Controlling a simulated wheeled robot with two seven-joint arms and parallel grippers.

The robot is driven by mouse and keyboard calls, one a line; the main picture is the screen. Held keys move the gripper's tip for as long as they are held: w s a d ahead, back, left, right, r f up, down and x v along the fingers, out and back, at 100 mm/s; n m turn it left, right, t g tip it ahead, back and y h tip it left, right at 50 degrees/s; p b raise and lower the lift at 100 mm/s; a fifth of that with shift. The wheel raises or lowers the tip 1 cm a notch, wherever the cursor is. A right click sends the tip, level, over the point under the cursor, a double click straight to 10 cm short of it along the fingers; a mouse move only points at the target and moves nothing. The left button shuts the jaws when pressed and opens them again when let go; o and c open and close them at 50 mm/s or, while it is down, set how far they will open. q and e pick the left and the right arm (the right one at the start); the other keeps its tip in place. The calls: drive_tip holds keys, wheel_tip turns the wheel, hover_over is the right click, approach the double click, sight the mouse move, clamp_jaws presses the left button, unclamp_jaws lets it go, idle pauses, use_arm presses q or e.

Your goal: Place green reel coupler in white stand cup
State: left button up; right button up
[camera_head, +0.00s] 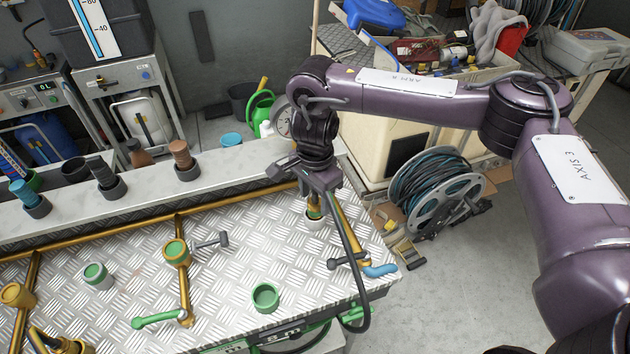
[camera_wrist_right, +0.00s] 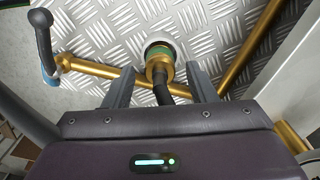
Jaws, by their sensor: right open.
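The green reel coupler (camera_head: 314,207), gold with a green band, stands in a small white cup (camera_head: 314,224) at the right part of the tread-plate bench. In the right wrist view the coupler (camera_wrist_right: 160,68) sits with its lower end inside the white cup's rim (camera_wrist_right: 150,44). A black hose comes out of its top. My right gripper (camera_head: 317,190) is just above the cup, and its two fingers (camera_wrist_right: 161,88) are apart on either side of the hose and coupler. The cup's inside is mostly hidden. My left gripper is not in view.
A gold pipe with a black lever handle (camera_head: 347,262) and blue end lies close beside the cup. A black hose loops down at the bench's right edge. A large reel (camera_head: 437,192) stands beyond.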

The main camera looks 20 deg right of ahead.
wheel_tip(320, 180, up, 12)
idle(0.5)
idle(0.4)
